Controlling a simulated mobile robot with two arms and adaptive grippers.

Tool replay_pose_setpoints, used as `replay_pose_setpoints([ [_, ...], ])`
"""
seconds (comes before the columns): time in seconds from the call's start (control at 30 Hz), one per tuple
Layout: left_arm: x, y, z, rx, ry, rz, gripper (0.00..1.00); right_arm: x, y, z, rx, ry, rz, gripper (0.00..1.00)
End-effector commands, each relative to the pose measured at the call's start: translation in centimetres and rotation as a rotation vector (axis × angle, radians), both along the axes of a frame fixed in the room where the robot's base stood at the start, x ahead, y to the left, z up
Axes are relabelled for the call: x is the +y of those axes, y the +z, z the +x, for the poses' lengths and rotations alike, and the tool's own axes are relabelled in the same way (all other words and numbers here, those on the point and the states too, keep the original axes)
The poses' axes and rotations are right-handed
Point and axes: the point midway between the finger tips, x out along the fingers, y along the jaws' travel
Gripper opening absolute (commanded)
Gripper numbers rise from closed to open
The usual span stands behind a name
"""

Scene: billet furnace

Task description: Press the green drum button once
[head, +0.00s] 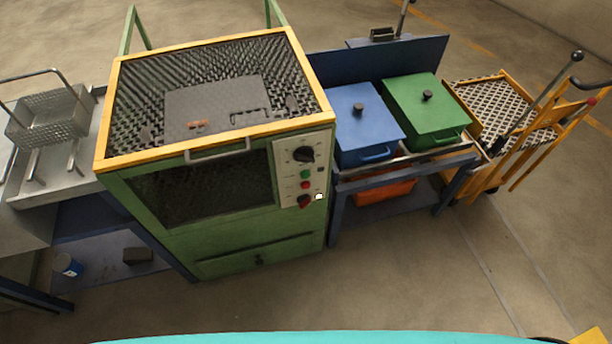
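The green button (305,174) is a small round button on the pale control panel (291,189) at the right of the green furnace cabinet's front. A red button (305,185) sits just below it. A black rotary knob (303,154) is above it, and a dark red knob (305,201) is lower down. Nothing covers the green button. It is too small to tell whether it is pressed in. Neither of my grippers is in view.
The green cabinet (225,249) has a yellow-rimmed mesh top and a front handle (218,151). Blue (362,118) and green (420,105) lidded bins stand to its right, beside a yellow trolley (473,112). A metal bench (70,178) stands left. The floor in front is clear.

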Motion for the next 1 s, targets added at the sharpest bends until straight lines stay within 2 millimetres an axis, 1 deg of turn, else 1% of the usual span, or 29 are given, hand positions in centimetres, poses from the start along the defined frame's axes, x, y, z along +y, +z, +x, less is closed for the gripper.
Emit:
replay_pose_setpoints([
  [0.03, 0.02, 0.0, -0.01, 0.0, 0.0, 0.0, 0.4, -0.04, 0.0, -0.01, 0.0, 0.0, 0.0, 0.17],
  [0.17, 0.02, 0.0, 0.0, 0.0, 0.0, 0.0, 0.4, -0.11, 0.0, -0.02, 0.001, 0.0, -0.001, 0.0],
  [1.0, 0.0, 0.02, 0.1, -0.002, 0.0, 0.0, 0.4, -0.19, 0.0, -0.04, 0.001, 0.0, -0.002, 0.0],
])
